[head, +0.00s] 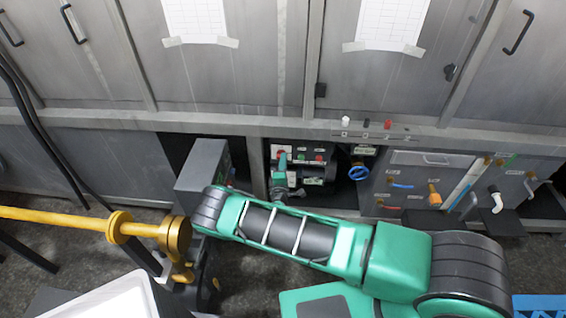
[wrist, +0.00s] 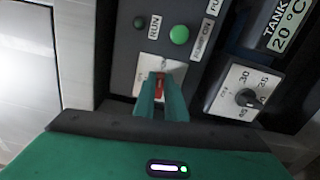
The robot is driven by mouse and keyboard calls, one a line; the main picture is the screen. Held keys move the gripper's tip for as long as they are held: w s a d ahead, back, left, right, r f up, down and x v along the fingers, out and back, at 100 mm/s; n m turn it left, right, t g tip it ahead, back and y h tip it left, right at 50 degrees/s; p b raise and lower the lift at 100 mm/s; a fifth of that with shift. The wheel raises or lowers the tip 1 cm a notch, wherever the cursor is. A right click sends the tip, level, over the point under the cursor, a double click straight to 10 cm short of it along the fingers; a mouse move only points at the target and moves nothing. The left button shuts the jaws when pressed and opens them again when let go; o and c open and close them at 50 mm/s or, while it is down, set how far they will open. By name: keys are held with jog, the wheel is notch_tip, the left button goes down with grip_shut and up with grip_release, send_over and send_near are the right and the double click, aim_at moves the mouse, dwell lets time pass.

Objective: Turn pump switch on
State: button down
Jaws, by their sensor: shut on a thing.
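The pump switch (wrist: 160,82) is a red handle on a white plate in the wrist view. The plate sits on a dark panel below a green PUMP ON light (wrist: 179,36). My gripper (wrist: 161,92) has its two green fingers shut on the switch handle, one on each side. The fingers hide part of the handle and plate, so the exact switch position is hard to read. In the head view, my gripper (head: 281,163) reaches the small control panel under the ledge, and the switch is mostly hidden there.
A dial (wrist: 246,98) with numbers and a tank display reading 20 °C (wrist: 287,28) are right of the switch. A grey box (head: 203,168) stands close left of my gripper. A blue valve (head: 359,171) is to the right. A yellow pipe (head: 70,219) runs at left.

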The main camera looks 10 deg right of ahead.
jog(key=shift+s+d+f+m, duration=0.1)
jog(key=shift+f+m, duration=0.1)
jog(key=shift+m, duration=0.3)
jog(key=shift+f, duration=0.1)
jog(key=c, duration=1.8)
grip_release()
jog(key=v, duration=1)
jog(key=shift+s, duration=0.3)
